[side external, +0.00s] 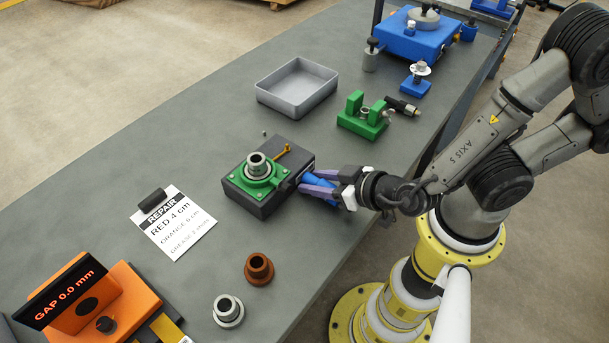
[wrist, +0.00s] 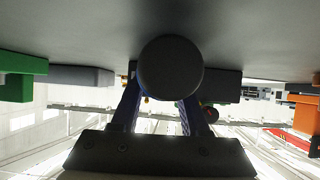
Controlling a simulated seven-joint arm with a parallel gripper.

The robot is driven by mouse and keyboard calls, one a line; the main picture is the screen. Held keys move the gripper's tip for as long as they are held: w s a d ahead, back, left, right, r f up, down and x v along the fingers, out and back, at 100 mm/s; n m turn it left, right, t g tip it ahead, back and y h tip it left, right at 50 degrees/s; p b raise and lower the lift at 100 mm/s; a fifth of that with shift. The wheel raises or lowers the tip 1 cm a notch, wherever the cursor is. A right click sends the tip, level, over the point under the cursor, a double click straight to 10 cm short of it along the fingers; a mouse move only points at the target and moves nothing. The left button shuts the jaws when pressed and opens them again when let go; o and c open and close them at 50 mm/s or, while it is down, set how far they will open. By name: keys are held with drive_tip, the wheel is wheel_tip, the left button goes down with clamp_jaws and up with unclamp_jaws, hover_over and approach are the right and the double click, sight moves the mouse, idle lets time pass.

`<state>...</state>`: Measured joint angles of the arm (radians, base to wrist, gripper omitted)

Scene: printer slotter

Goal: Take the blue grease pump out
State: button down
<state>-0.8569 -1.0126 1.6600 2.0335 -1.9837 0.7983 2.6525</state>
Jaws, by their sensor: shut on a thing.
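The blue grease pump (side external: 314,181) is at the right side of a dark block (side external: 265,205) that carries a green flanged housing (side external: 243,183). My gripper (side external: 304,184) reaches in from the right, its purple fingers on both sides of the pump and shut on it. I cannot tell whether the pump still sits in the block or is clear of it. In the wrist view a dark round end (wrist: 171,76), seemingly of the pump, lies between the fingers and hides what is behind it.
A yellow-handled tool (side external: 284,151) lies on the block. A grey tray (side external: 297,87) and green fixture (side external: 363,116) stand behind. Brown (side external: 259,269) and silver (side external: 228,311) flanged bushings stand in front. A repair card (side external: 173,222) lies left. Bare table surrounds the block.

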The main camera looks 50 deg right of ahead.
drive_tip(key=shift+c, duration=1.6)
unclamp_jaws()
drive_tip(key=shift+s+r, duration=0.25)
drive_tip(key=shift+s, duration=0.2)
drive_tip(key=shift+v, duration=0.85)
drive_tip(key=shift+s+r, duration=0.1)
drive_tip(key=shift+r, duration=3.45)
